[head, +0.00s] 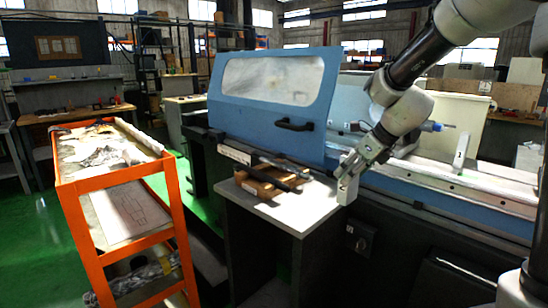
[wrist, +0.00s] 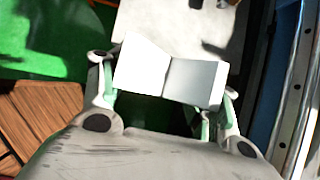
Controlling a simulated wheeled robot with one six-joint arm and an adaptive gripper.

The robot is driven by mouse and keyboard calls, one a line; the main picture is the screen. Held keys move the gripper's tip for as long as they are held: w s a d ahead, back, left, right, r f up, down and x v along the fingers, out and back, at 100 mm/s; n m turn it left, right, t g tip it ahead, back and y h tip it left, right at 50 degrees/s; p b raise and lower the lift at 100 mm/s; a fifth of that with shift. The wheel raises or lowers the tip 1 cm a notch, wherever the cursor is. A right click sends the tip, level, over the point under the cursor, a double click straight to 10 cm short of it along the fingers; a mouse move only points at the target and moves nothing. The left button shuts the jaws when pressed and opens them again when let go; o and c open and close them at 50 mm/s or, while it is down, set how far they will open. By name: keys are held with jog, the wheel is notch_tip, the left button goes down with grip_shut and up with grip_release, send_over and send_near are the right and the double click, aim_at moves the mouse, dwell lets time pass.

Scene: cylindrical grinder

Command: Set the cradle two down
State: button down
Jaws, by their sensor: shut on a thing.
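A pale V-shaped block, which I take to be cradle two (wrist: 168,76), sits between the two fingers of my gripper (wrist: 165,95) in the wrist view. My gripper is shut on it. In the head view my gripper (head: 352,168) points down and the cradle (head: 347,190) hangs from it, by the right edge of the small pale-topped stand (head: 295,216). I cannot tell whether the cradle touches anything below. The fingers hide its ends in part.
A wooden block (head: 262,188) with dark bars lies on the stand, left of my gripper. The grinder's blue door (head: 270,100) rises behind it, and its bed (head: 450,185) runs to the right. An orange cart (head: 120,180) stands left. The stand's front is bare.

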jog(key=shift+w+a+n, duration=0.15)
jog(key=shift+w+n, duration=0.05)
jog(key=shift+n, duration=0.1)
jog(key=n, duration=0.1)
jog(key=s+n+g+y, duration=0.1)
jog(key=shift+f+n, duration=0.1)
jog(key=shift+n, duration=0.2)
jog(key=n+g, duration=0.2)
jog(key=shift+s+n+y, duration=0.25)
jog(key=shift+n+y, duration=0.15)
jog(key=shift+s+n+g, duration=0.1)
jog(key=shift+n+g, duration=0.5)
jog(key=shift+n, duration=0.4)
jog(key=d+f+n+g+h, duration=0.3)
jog(key=d+f+n, duration=0.1)
jog(key=f+n, duration=0.5)
jog(key=d+f+n+g+h, duration=0.3)
jog(key=f+n, duration=0.7)
jog(key=f, duration=0.4)
jog(key=shift+d+g, duration=0.4)
jog(key=shift+g, duration=0.2)
